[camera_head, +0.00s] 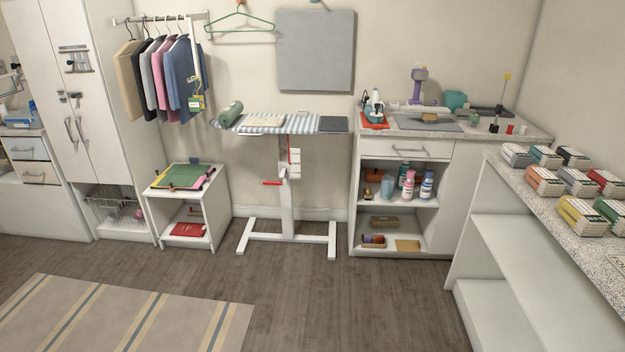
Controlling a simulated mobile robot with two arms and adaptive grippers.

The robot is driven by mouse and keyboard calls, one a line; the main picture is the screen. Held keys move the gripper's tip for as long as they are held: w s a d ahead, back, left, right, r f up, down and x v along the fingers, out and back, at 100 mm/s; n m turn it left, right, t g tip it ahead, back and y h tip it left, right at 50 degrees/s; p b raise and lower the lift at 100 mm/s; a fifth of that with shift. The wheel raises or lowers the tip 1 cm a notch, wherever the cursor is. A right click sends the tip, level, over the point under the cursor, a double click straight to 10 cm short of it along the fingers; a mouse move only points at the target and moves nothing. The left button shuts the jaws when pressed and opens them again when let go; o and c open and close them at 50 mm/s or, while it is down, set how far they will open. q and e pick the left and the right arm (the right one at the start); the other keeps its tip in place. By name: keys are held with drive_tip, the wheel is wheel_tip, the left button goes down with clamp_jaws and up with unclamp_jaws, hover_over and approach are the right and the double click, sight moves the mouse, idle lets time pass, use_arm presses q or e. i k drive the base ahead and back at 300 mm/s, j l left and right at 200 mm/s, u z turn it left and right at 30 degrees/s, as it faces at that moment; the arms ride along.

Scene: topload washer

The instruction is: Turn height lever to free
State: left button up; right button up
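A wall-side ironing board (280,123) with a blue-and-white striped cover stands in the middle of the room. Its white column (287,205) rests on an H-shaped floor base. A red horizontal lever (272,183) sticks out to the left of the column, low down. Another red upright part (290,150) is on the column just under the board. I cannot tell which red part is the height lever, and any markings are too small to read. Neither of my grippers is in view.
A green rolled item (230,113) lies on the board. A low white table (187,205) stands left of it, a cabinet (405,180) right. A counter (570,190) with several packs runs along the right. The wooden floor in front is clear, with a striped rug (120,315).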

sight(264, 182)
drive_tip(key=i+l+u, duration=0.2)
drive_tip(key=i, duration=0.3)
drive_tip(key=i+u, duration=0.2)
drive_tip(key=i, duration=0.35)
